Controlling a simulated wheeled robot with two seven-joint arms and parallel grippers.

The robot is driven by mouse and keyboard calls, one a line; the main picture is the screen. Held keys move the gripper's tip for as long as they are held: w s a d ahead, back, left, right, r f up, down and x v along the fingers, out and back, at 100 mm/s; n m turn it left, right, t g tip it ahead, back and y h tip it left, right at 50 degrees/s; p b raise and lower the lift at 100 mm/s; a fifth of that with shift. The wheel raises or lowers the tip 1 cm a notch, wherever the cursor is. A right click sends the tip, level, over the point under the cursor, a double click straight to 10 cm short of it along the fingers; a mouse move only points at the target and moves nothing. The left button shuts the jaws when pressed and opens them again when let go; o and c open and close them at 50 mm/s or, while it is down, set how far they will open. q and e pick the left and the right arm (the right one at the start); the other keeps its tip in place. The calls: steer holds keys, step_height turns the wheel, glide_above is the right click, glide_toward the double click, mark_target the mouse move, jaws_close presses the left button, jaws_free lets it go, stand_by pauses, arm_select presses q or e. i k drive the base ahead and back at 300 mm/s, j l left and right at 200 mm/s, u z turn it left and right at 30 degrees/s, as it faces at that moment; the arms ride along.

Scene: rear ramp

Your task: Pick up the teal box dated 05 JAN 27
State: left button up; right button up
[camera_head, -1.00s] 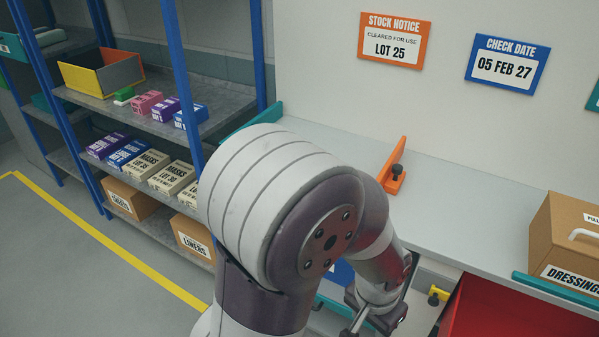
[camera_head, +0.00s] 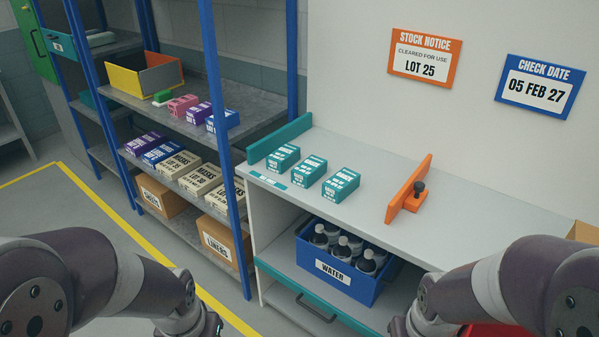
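Three teal boxes stand in a row on the grey counter (camera_head: 372,195): a left one (camera_head: 283,158), a middle one (camera_head: 309,171) and a right one (camera_head: 340,185). Each has a white label with dark print. The dates on them are too small to read, so I cannot tell which is dated 05 JAN 27. My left arm comes in at the lower left and my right arm at the lower right, both below and in front of the counter. Neither gripper's fingers show, and nothing touches the boxes.
A teal divider (camera_head: 280,140) stands left of the boxes and an orange divider (camera_head: 409,190) right of them. A blue crate of bottles marked WATER (camera_head: 334,281) sits under the counter. A blue-posted shelf rack (camera_head: 262,110) with boxes stands left. A CHECK DATE sign (camera_head: 540,86) reads 05 FEB 27.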

mark_target(305, 174)
steer(key=z, duration=0.35)
steer(key=i+j+z, duration=0.1)
steer(key=z, duration=0.3)
steer(key=i+j+z, duration=0.1)
steer(key=j+z, duration=0.5)
steer(key=z, duration=0.15)
steer(key=i+j+z, duration=0.1)
steer(key=j+z, duration=0.15)
steer(key=z, duration=0.15)
steer(key=i+j+z, duration=0.1)
steer(key=j, duration=0.6)
steer(key=i+j+z, duration=0.15)
steer(key=j, duration=0.55)
steer(key=j+z, duration=0.1)
steer(key=j, duration=0.6)
